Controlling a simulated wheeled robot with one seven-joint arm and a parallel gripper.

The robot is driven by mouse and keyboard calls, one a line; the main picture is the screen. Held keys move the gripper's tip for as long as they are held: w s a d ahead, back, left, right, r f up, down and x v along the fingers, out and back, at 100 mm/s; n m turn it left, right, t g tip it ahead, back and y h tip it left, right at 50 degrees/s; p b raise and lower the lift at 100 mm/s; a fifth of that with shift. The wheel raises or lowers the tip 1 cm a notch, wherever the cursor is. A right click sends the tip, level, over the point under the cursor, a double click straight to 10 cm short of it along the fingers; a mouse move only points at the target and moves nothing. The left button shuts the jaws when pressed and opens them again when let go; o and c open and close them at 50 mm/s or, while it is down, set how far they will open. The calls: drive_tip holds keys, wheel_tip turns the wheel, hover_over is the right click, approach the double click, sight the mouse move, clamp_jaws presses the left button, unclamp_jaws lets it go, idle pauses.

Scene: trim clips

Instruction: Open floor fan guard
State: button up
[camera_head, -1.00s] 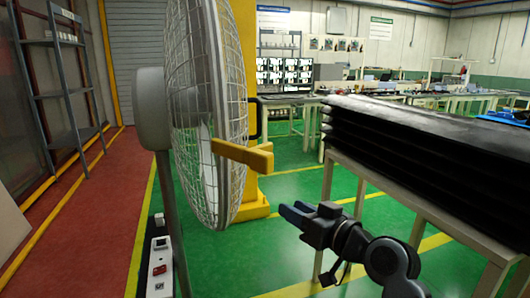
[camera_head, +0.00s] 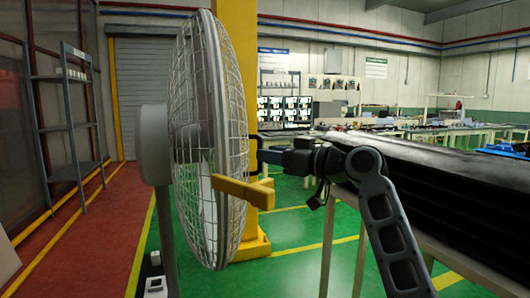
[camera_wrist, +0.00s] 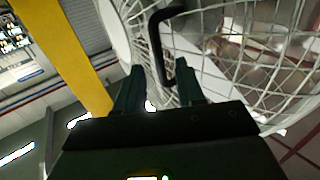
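The floor fan's round wire guard (camera_head: 207,110) stands edge-on at centre left in the head view, in front of the grey motor housing (camera_head: 153,145). A black bar handle (camera_head: 252,140) sits on the guard's right side. In the wrist view this handle (camera_wrist: 157,45) curves down in front of the wire guard (camera_wrist: 225,50), its lower end close to my fingertips. My gripper (camera_head: 267,156) is just right of the handle, pointing left. In the wrist view my gripper (camera_wrist: 159,80) has its fingers apart, with no clear grip.
A yellow column (camera_head: 236,35) stands behind the fan. A table with a stack of black panels (camera_head: 440,200) is at the right, close to my arm. A grey shelf rack (camera_head: 65,120) stands at the far left. Green floor (camera_head: 290,235) is clear beyond the fan.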

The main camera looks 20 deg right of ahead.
drive_tip(key=shift+x, duration=1.25)
drive_tip(key=shift+c, duration=0.5)
clamp_jaws()
